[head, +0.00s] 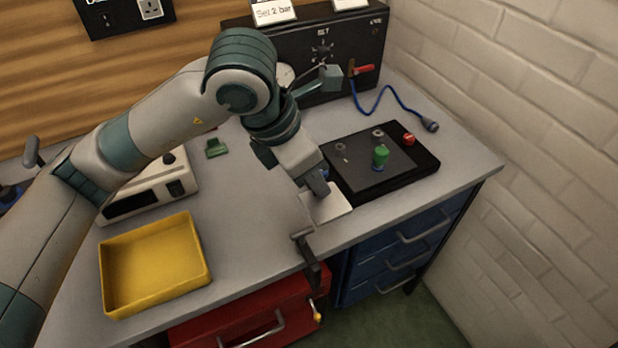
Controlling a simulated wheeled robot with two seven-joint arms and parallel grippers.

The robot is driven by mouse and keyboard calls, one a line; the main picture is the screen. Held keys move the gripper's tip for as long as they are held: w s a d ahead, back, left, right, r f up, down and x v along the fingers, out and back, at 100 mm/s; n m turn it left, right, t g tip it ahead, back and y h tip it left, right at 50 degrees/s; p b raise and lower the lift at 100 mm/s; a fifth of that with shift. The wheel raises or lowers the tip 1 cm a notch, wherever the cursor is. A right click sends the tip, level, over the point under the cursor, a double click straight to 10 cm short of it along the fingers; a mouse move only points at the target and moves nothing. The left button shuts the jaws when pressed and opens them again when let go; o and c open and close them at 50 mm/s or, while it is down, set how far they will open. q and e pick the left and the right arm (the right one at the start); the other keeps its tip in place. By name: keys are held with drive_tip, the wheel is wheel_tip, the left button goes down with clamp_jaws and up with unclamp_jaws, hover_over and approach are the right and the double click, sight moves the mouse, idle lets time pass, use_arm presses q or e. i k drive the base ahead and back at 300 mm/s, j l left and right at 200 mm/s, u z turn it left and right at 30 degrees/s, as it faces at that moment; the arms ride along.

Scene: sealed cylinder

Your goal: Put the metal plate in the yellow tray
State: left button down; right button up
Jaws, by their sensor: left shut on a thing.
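The metal plate (337,206) is a thin, pale square near the front edge of the bench, beside the black panel. My left gripper (319,192) reaches down from above and is shut on the plate. Its fingers hide part of the plate, and I cannot tell whether the plate touches the bench or is just above it. The yellow tray (155,265) is empty and stands at the front left of the bench, well left of the gripper. My right gripper is not in view.
A dark clamp (306,252) stands at the bench edge, just below the plate. The black panel (420,165) carries a green knob (380,156) and a red button (408,139). A white device (150,190) sits behind the tray. Bare bench (240,225) lies between tray and plate.

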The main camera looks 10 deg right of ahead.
sight(157, 267)
drive_tip(key=k, duration=1)
